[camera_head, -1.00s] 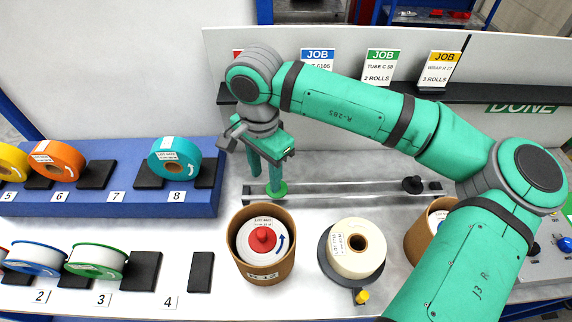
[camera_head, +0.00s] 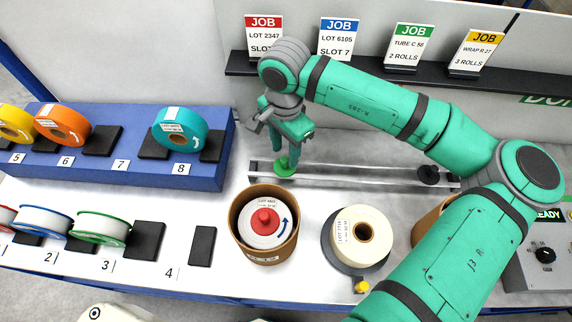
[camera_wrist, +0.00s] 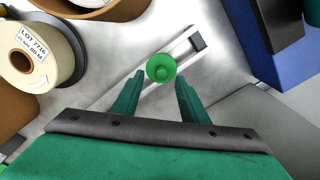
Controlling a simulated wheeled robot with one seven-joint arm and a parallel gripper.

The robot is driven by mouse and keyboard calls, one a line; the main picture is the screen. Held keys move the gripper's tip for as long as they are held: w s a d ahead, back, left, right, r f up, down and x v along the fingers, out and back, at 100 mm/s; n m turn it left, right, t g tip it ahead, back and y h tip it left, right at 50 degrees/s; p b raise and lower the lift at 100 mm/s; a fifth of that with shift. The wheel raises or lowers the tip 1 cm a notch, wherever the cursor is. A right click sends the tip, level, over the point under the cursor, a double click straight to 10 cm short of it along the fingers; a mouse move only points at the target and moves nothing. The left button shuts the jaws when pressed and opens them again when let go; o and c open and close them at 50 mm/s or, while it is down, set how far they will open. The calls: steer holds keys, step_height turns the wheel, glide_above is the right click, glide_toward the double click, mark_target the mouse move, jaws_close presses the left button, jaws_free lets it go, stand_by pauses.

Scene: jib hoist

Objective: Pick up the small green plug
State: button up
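The small green plug (camera_head: 285,167) stands at the left end of a grey metal rail behind the cardboard tub. In the wrist view the plug (camera_wrist: 161,68) is a round green disc with a small knob on top. My gripper (camera_head: 287,152) points down over the plug. Its two green fingers are apart in the wrist view (camera_wrist: 160,78), with nothing held between them. The plug shows between and just beyond the fingertips there; the height left between them is hard to tell. In the head view the fingers hide part of the plug.
A black knob (camera_head: 428,175) stands at the rail's right end. The cardboard tub (camera_head: 240,238) with a red-capped roll is in front. A cream roll (camera_head: 345,238) stands to its right. The blue raised rack (camera_head: 120,172) with tape rolls is at left.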

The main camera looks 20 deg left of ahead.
mark_target(284, 160)
steer(key=shift+a+f, duration=0.15)
steer(key=shift+f, duration=0.8)
steer(key=shift+a+f, duration=0.1)
steer(key=shift+f, duration=0.8)
jaws_close()
steer(key=shift+d, duration=0.1)
steer(key=shift+r, duration=0.1)
